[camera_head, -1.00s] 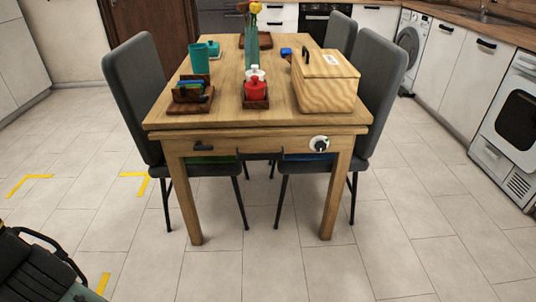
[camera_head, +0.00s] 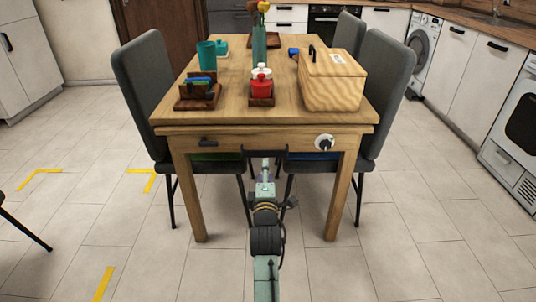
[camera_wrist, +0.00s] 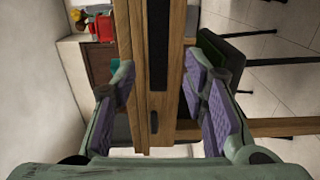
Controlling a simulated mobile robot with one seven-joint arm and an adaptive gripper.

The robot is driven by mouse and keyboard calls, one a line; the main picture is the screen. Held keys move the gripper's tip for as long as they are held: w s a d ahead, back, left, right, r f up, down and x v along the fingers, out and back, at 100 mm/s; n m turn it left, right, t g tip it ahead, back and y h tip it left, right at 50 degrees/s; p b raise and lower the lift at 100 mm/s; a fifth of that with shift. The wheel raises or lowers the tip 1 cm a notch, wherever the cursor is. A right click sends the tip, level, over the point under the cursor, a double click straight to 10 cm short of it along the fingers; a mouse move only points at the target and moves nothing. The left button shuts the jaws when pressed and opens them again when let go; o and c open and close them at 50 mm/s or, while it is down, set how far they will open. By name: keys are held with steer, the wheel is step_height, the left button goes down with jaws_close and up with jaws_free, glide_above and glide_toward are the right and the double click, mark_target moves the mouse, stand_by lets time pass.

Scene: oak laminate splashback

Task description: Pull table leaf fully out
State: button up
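The wooden table (camera_head: 235,107) stands straight ahead. A thin second board edge (camera_head: 225,129), which looks like the leaf, shows directly under the tabletop, about flush with it. A dark bar-like handle (camera_head: 264,154) is at the middle of the table's front; in the wrist view a long black bar (camera_wrist: 157,45) lies along the wood. My gripper (camera_wrist: 160,88) is open, its purple-padded fingers spread on either side of the table's front wood in that view. Contact cannot be told. In the head view my gripper (camera_head: 265,170) is small, low in front of the table's middle.
A wooden box (camera_head: 332,82), red jar (camera_head: 261,88) and holder (camera_head: 198,92) stand on top. Grey chairs (camera_head: 142,75) flank the table. The floor in front is clear.

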mark_target(265, 154)
steer(key=w+p, duration=0.1)
steer(key=w, duration=0.8)
steer(key=shift+w+a+r, duration=0.1)
steer(key=shift+w, duration=0.25)
jaws_close()
stand_by(0.4)
